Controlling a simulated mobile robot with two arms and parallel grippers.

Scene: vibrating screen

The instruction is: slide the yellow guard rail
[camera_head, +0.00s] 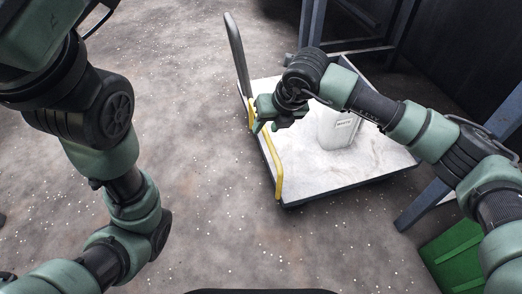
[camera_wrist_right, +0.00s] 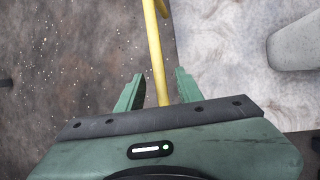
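The yellow guard rail (camera_head: 272,157) runs along the left edge of a flat cart with a white deck (camera_head: 300,178). My right gripper (camera_head: 263,122) is at the rail's upper part. In the right wrist view the rail (camera_wrist_right: 155,50) passes between the two open fingers of the gripper (camera_wrist_right: 158,90), with a gap visible on both sides. Part of the rail is hidden behind the gripper in the head view. My left arm comes down the left side, and its gripper is outside the frame.
A white container (camera_head: 338,128) stands on the deck beneath my right arm; part of it shows in the wrist view (camera_wrist_right: 295,42). A dark upright handle (camera_head: 236,50) rises at the cart's far left corner. Blue metal legs (camera_head: 424,203) and a green crate (camera_head: 458,258) are at right. The left floor is clear.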

